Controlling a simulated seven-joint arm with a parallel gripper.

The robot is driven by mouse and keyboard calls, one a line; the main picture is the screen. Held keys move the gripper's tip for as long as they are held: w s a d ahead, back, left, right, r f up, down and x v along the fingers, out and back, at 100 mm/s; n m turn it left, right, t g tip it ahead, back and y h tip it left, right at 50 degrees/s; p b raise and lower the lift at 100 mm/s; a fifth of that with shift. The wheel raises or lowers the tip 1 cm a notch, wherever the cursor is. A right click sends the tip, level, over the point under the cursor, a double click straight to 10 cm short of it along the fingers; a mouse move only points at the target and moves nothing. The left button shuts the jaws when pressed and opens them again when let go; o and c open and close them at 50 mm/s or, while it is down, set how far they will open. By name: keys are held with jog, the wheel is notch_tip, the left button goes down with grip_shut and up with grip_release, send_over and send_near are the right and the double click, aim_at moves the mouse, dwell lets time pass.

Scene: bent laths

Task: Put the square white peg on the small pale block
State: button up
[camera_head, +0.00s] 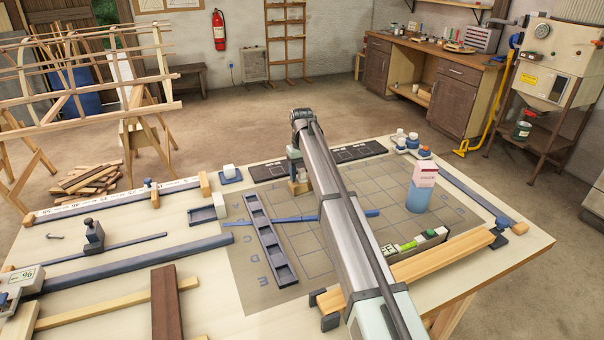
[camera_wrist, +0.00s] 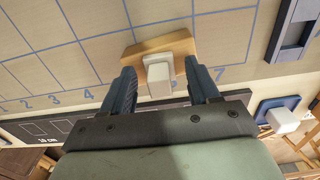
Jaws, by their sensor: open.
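The square white peg (camera_wrist: 160,80) stands on the small pale block (camera_wrist: 178,42) in the wrist view, near the block's middle. It looks upright. My gripper (camera_wrist: 162,88) is open, with one dark blue finger on each side of the peg and a visible gap on both sides. In the head view my gripper (camera_head: 297,168) is low over the far part of the grey mat. The pale block (camera_head: 299,187) shows just below the fingers there. My fingers and arm hide most of the peg in that view.
A white cube on a blue plate (camera_head: 231,180) stands to the left. A long blue compartment tray (camera_head: 272,243) and a thin blue lath (camera_head: 290,220) lie nearer. A dark panel (camera_head: 268,171) lies behind the mat. A blue and pink bottle (camera_head: 421,187) stands at the right.

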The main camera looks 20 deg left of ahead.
aim_at(302, 170)
notch_tip(302, 170, up, 12)
dwell(0.6)
